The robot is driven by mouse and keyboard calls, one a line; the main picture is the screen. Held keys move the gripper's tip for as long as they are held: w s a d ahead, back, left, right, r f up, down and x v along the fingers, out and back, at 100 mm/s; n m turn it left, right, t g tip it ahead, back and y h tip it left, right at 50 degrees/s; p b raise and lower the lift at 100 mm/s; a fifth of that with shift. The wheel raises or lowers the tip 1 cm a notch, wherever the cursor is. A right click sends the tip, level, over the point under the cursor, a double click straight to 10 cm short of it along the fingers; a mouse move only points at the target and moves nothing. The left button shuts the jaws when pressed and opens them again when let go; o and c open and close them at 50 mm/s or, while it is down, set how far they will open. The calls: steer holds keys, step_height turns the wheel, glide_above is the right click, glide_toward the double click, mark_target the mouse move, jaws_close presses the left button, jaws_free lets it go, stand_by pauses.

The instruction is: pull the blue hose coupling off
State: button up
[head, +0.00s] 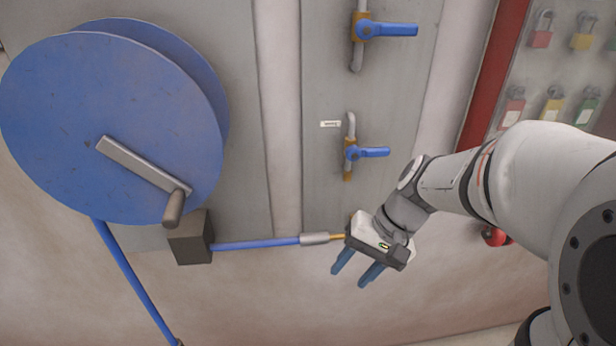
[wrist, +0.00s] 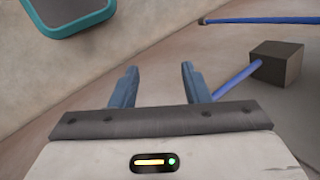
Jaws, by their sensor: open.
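The blue hose (head: 255,244) runs right from a dark block to the coupling, a grey metal sleeve (head: 314,239). The sleeve's right end meets a short brass-coloured stub (head: 338,237), whose far end is hidden behind my gripper. My gripper (head: 349,278) is open and empty, with its blue fingers pointing down, just right of and below the sleeve. In the wrist view my gripper (wrist: 159,70) shows nothing between the fingers. There the blue hose (wrist: 238,80) runs from the block toward the right finger; the sleeve does not show.
A large blue reel (head: 110,120) with a crank hangs at left above the dark block (head: 190,237). Two blue-handled valves (head: 385,29) (head: 368,152) are on the grey panel. Padlocks (head: 553,105) hang at upper right. A teal-framed panel (wrist: 72,28) shows in the wrist view.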

steer(key=shift+o, duration=0.9)
steer(key=w+a+f+m+y+b, duration=0.1)
steer(key=w+f+m+y+b, duration=0.1)
steer(key=w+f+y, duration=0.3)
steer(key=shift+w+a+f+m+b, duration=0.2)
steer(key=shift+w+a+m+b, duration=0.2)
steer(key=shift+w, duration=0.6)
steer(key=m+t+y+b, duration=0.2)
steer(key=m+t+y, duration=0.2)
glide_toward(315, 238)
steer(key=w+a+f, duration=0.1)
steer(key=a+f, duration=0.1)
steer(key=f, duration=0.1)
steer(key=shift+w, duration=0.4)
steer(key=shift+t+y, duration=0.3)
steer(key=x, duration=0.7)
steer(key=shift+w+a+f+p, duration=0.1)
steer(key=shift+w+a+p, duration=0.1)
steer(key=shift+a+p, duration=0.15)
steer(key=shift+c, duration=0.3)
jaws_close()
